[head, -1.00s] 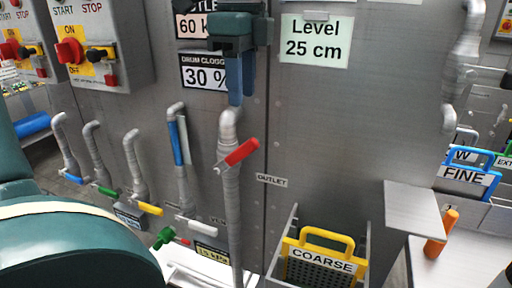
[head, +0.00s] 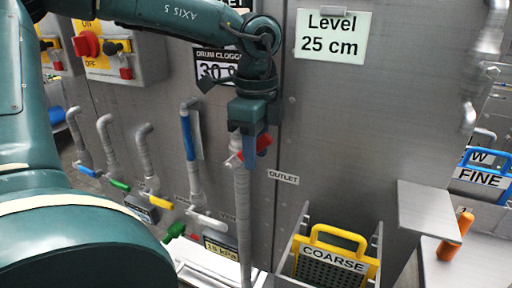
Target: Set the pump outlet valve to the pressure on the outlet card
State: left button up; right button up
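The outlet valve's red handle (head: 264,143) sits at the top of the grey vertical pipe (head: 243,215), left of the small OUTLET label (head: 283,177). My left gripper (head: 249,155) points down at the handle, its blue fingers overlapping the handle's left part. The red end sticks out to the right. I cannot tell whether the fingers touch or grip it. The outlet card (head: 240,4) is almost wholly behind my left arm, so its pressure cannot be read now. A small yellow plate (head: 219,249) low by the pipe seems to read 15 kPa. My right gripper is not in view.
Several bent pipes with coloured valves, such as the blue-handled one (head: 187,138), stand to the left. The Level 25 cm card (head: 333,35) hangs right of my arm. A yellow COARSE screen (head: 340,243) sits in a rack below right.

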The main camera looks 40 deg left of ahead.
pick_arm(q)
jog(key=shift+c, duration=0.5)
grip_shut()
jog(key=shift+s+a+r+t+h+b, duration=0.1)
jog(key=shift+a+r+t+h+b, duration=0.25)
jog(key=shift+h, duration=0.35)
jog(key=shift+s+a+r+t+h+b, duration=0.15)
jog(key=shift+a+r+h, duration=0.25)
jog(key=shift+h, duration=0.3)
jog(key=shift+o, duration=0.5)
grip_release()
jog(key=shift+f, duration=0.1)
jog(key=p+v, duration=0.1)
jog(key=v, duration=1.2)
jog(key=shift+a, duration=0.1)
